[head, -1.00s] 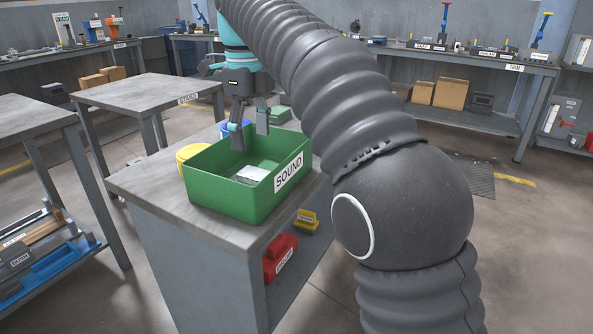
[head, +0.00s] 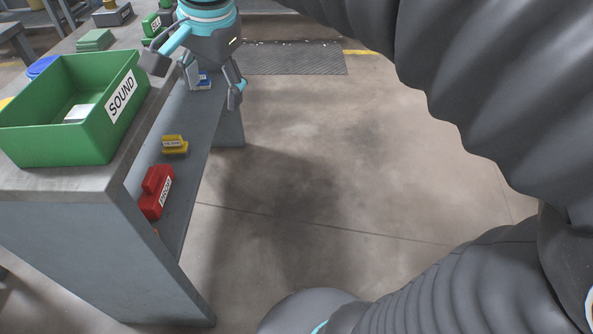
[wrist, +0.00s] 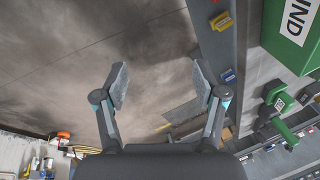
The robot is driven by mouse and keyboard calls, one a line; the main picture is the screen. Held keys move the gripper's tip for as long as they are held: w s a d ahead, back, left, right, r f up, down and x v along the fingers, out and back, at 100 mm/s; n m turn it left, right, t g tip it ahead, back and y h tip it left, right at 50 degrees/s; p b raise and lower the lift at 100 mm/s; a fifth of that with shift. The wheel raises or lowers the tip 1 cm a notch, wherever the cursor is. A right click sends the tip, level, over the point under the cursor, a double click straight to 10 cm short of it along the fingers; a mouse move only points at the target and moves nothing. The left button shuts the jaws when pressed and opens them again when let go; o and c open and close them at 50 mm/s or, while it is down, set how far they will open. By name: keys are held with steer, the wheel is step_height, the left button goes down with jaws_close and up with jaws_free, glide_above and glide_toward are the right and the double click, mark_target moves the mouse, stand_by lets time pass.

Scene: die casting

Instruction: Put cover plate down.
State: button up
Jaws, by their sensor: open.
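A small pale grey plate (head: 78,113), which looks like the cover plate, lies on the floor of the green bin (head: 88,138) labelled SOUND. The bin stands on the bench top at the left of the head view. My gripper (head: 197,82) is open and empty, to the right of the bin and apart from it, past the bench's edge. In the wrist view, my gripper (wrist: 160,80) has its fingers spread with bare floor between them. The green bin (wrist: 290,55) shows at the right there; the plate is hidden.
The bench top (head: 50,182) has a yellow and a blue round container behind the bin. On the lower shelf are a red block (head: 156,192), a yellow block (head: 174,144) and a blue item (head: 201,82). The floor (head: 310,150) right of the bench is clear.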

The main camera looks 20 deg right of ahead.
steer(key=s+d+f+n+t, duration=0.2)
steer(key=s+d+f+n, duration=0.7)
steer(key=s+f, duration=0.3)
step_height(320, 180, down, 2)
steer(key=shift+s+d+f+n+t+h, duration=0.15)
steer(key=shift+s+d+n+t+h, duration=0.15)
steer(key=shift+s+h, duration=0.1)
stand_by(0.6)
